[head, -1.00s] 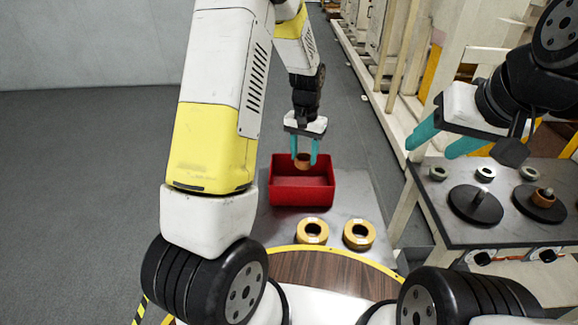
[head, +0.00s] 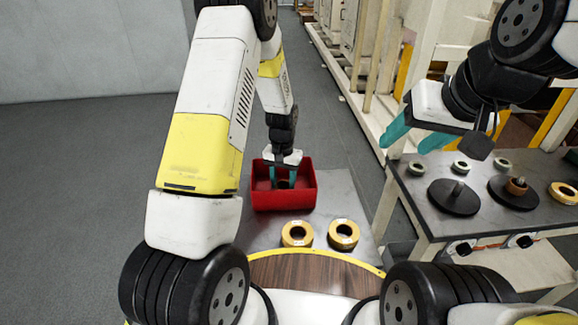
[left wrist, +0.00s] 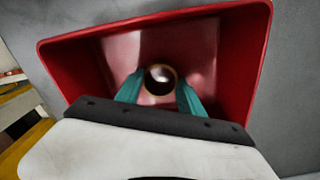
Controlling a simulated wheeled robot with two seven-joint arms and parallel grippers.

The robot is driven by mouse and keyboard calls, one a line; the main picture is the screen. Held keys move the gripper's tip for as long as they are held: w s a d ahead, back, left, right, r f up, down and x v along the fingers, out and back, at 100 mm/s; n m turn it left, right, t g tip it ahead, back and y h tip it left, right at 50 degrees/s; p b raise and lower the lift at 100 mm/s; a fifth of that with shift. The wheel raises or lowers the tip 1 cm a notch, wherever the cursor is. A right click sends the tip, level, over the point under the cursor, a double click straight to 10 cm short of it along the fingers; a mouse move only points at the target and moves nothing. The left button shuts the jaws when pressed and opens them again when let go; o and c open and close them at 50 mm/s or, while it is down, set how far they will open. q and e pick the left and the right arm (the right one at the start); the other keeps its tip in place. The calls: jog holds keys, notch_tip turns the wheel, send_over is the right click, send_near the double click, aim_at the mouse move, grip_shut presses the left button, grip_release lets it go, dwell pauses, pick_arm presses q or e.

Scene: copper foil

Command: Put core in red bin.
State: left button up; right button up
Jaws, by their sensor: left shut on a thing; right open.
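The red bin (head: 285,199) stands on a grey table in front of me; it fills much of the left wrist view (left wrist: 90,55). My left gripper (head: 283,180) reaches down inside the bin with its teal fingers. It is shut on the core (left wrist: 160,80), a short brown ring with an open middle, seen end-on between the fingertips in the left wrist view. In the head view the core is partly hidden by the fingers. Whether it touches the bin floor I cannot tell. My right gripper (head: 415,135) is open and empty, above the right-hand table's left edge.
Two yellow tape rolls (head: 297,234) (head: 343,234) lie in front of the bin. The right-hand table (head: 440,228) holds black discs with spindles (head: 453,198), one with a brown core (head: 516,186), several small rings (head: 461,167) and another yellow roll (head: 564,193).

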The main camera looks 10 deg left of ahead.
pick_arm(q)
jog(key=o, duration=1.3)
jog(key=shift+f, duration=0.1)
jog(key=s+a+r+n+t+h, duration=0.1)
jog(key=s+r, duration=0.4)
jog(key=r, duration=0.9)
jog(key=s+a+r+t+h, duration=0.15)
jog(key=s+r, duration=0.25)
jog(key=r, duration=1)
jog(key=s+r+t, duration=0.2)
jog(key=s+r, duration=0.1)
jog(key=s, duration=0.4)
jog(key=s+r+t, duration=0.1)
jog(key=s+r, duration=0.2)
jog(key=s, duration=0.5)
jog(key=shift+a+r+n+t, duration=0.25)
jog(key=shift+r+n+t, duration=0.05)
jog(key=shift+r+t, duration=0.05)
